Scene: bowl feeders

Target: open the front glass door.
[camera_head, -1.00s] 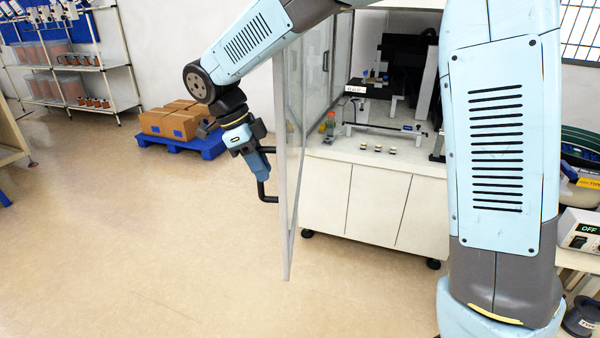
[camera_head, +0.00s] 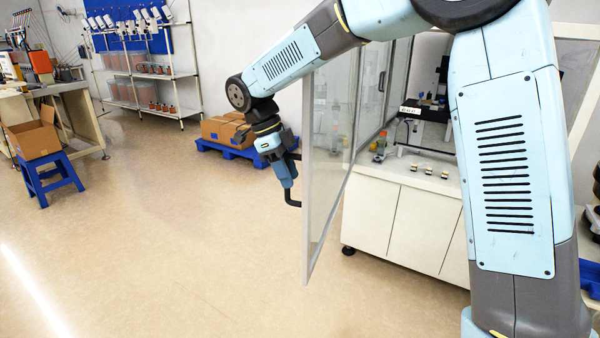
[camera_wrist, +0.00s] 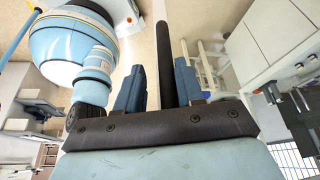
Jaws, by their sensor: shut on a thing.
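The front glass door (camera_head: 328,150) is a glass panel in a light grey frame. It stands swung out from the white cabinet (camera_head: 400,215), with its free edge toward me. A black bar handle (camera_head: 293,203) is on its left side. My gripper (camera_head: 287,182) is at the handle, left of the door. In the wrist view, the handle (camera_wrist: 165,60) runs as a dark bar between the two blue fingers of my gripper (camera_wrist: 160,85). The gripper is shut on it. The exact finger contact is hard to see.
Small parts (camera_head: 428,171) lie on the cabinet's worktop. Cardboard boxes on a blue pallet (camera_head: 240,150) stand behind my gripper. A blue stool (camera_head: 48,180) with an open carton is at the left. The floor (camera_head: 170,250) left of the door is clear.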

